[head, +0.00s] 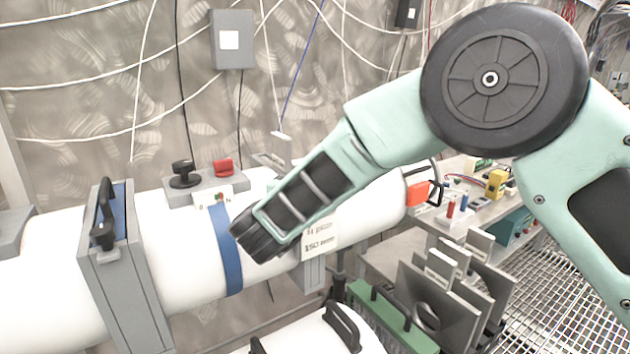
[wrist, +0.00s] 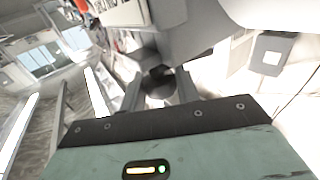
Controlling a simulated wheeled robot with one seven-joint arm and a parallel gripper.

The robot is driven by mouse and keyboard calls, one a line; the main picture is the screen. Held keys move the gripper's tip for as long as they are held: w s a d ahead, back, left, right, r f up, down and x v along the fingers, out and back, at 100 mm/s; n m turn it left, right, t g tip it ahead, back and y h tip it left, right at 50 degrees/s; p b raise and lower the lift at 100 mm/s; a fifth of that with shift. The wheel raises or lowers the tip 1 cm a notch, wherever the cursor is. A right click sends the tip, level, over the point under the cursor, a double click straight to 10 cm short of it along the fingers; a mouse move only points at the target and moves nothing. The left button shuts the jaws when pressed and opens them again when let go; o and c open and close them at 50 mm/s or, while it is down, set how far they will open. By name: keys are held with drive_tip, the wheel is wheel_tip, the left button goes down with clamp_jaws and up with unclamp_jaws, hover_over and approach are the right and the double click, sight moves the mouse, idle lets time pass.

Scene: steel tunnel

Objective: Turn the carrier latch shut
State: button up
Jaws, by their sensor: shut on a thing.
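My gripper (head: 262,245) is at the front side of a large white pipe (head: 180,260), just right of its blue band (head: 226,250). In the wrist view its two grey fingers (wrist: 160,94) are closed around a dark rounded piece (wrist: 158,80), which looks like a knob or latch. My gripper hides this piece in the head view, so I cannot tell its turn angle or whether it is the carrier latch. A black knob (head: 183,174) and a red block (head: 223,167) sit on a grey plate on top of the pipe.
A grey gate frame with a black handle (head: 104,215) stands around the pipe at left. A white cylinder with a dark handle (head: 343,326) is at the bottom. Grey plates (head: 445,300) and a bench with tools (head: 480,205) are at right.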

drive_tip(key=m+g+h, duration=0.1)
drive_tip(key=h, duration=0.1)
drive_tip(key=m+g+h, duration=0.1)
drive_tip(key=m+h, duration=0.1)
drive_tip(key=h, duration=0.1)
drive_tip(key=shift+m+g, duration=0.3)
drive_tip(key=shift+g, duration=0.1)
drive_tip(key=o, duration=1)
drive_tip(key=shift+c, duration=0.2)
drive_tip(key=b+v, duration=0.3)
drive_tip(key=v, duration=1.4)
drive_tip(key=shift+a, duration=0.35)
